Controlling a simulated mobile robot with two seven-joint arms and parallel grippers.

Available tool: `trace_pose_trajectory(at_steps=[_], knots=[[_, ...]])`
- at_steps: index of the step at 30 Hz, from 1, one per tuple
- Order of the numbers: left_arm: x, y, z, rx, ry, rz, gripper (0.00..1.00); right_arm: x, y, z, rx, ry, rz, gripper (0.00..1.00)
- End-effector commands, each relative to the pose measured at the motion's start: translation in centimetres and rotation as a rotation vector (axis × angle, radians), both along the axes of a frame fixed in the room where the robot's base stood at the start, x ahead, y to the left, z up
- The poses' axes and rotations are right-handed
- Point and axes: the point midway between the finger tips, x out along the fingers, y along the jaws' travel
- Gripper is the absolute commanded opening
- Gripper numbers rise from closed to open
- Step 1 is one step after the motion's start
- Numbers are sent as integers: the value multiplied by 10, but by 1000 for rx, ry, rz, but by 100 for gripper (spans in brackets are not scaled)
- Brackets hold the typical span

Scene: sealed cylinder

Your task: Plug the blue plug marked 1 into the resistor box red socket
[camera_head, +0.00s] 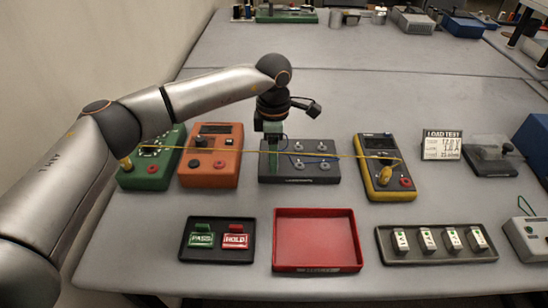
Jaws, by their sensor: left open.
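My left gripper (273,137) points down over the back left part of a dark box with several posts (315,174). It is open, and its fingers hide part of that box. I cannot make out a blue plug marked 1. A green box (139,182) with a dial and a red socket stands at the left. An orange box (230,160) with a display and a red socket stands beside it. I cannot read which box is the resistor box. My right gripper is not in view.
A yellow cable runs from a yellow plug (126,163) at the green box across to the yellow meter (377,150). In front are a tray with PASS and HOLD tags (217,257), an empty red tray (317,235) and a tray of several white pieces (400,256). A LOAD TEST card (442,145) stands right.

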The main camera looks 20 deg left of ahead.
Motion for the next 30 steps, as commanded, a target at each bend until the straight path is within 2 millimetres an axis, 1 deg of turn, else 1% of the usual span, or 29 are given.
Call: trace_pose_trajectory(at_steps=[18,19,30], knots=[[0,0,0,0,0,0,60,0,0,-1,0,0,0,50],[0,0,0,0,0,0,59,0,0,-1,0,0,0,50],[0,0,0,0,0,0,17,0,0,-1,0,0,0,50]])
